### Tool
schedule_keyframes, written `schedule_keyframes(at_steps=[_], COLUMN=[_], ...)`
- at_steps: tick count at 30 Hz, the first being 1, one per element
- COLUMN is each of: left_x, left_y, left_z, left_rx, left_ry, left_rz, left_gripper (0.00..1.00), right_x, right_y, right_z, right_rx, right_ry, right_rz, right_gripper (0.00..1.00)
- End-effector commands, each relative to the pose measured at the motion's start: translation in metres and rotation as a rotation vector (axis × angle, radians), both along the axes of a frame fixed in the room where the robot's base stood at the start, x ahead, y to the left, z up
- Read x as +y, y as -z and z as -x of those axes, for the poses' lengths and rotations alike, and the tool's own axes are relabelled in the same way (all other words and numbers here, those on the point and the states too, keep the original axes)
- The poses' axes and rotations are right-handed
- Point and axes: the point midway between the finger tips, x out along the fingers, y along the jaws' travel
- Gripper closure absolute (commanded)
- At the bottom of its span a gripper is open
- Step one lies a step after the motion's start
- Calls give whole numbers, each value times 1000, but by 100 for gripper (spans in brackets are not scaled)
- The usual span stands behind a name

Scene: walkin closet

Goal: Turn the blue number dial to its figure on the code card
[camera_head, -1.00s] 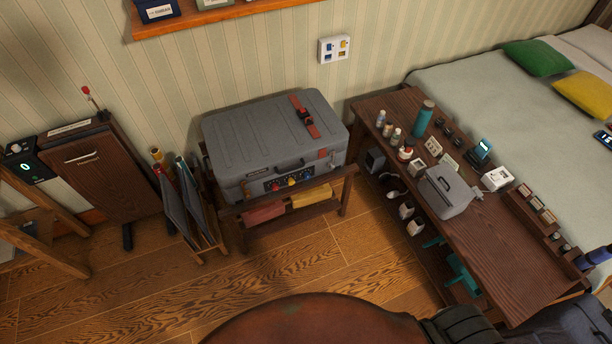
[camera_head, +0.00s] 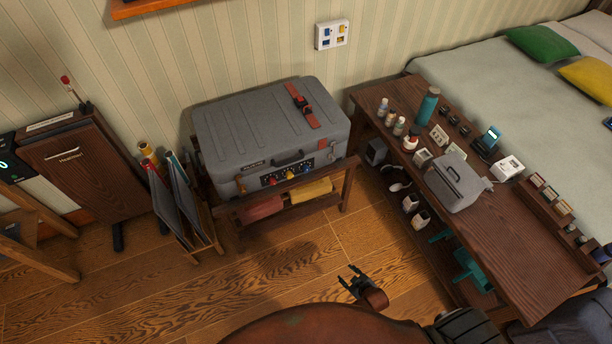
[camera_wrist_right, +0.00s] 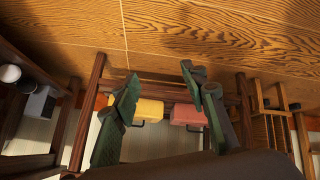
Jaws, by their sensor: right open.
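A grey suitcase (camera_head: 265,125) lies on a wooden rack in the head view. Its front has a black panel with a row of coloured dials. The blue dial (camera_head: 307,169) sits toward the right end of the row; its figure is too small to read. A white wall plate (camera_head: 332,34) with blue and yellow marks hangs above right of the suitcase; I cannot tell whether it is the code card. My right gripper (camera_head: 348,275) is open and empty, above the floor in front of the rack, apart from the dials. Its fingers also show in the right wrist view (camera_wrist_right: 160,73). My left gripper is out of view.
The rack's lower shelf holds a yellow bundle (camera_head: 311,190) and a red bundle (camera_head: 262,208). A wooden desk (camera_head: 520,240) with bottles and a grey case stands at right. A folder stand (camera_head: 206,240) and a brown cabinet (camera_head: 75,165) stand left. Floor before the rack is clear.

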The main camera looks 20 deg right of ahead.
Motion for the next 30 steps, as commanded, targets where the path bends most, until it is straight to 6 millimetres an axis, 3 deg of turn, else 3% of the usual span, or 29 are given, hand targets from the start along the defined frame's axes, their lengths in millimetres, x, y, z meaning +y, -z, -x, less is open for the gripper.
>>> schedule_keyframes(at_steps=[1, 3, 6, 10, 13, 17, 23, 30], left_x=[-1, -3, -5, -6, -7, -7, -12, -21], left_y=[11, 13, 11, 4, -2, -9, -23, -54], left_z=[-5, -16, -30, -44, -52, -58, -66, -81], left_rx=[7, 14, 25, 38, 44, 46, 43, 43], left_ry=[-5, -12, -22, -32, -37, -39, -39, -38], left_rz=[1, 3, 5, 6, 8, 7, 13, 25], left_gripper=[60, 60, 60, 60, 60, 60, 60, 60], right_x=[2, 5, 10, 15, 18, 19, 20, 23], right_y=[-12, -48, -110, -189, -236, -268, -274, -272], right_z=[-52, -119, -200, -272, -301, -317, -334, -367], right_rx=[-100, -245, -448, -672, -786, -859, -870, -867], right_ry=[-33, -80, -131, -169, -179, -182, -183, -183], right_rz=[22, 63, 133, 223, 275, 311, 317, 316], right_gripper=[60, 60, 60, 60, 60, 60, 60, 60])
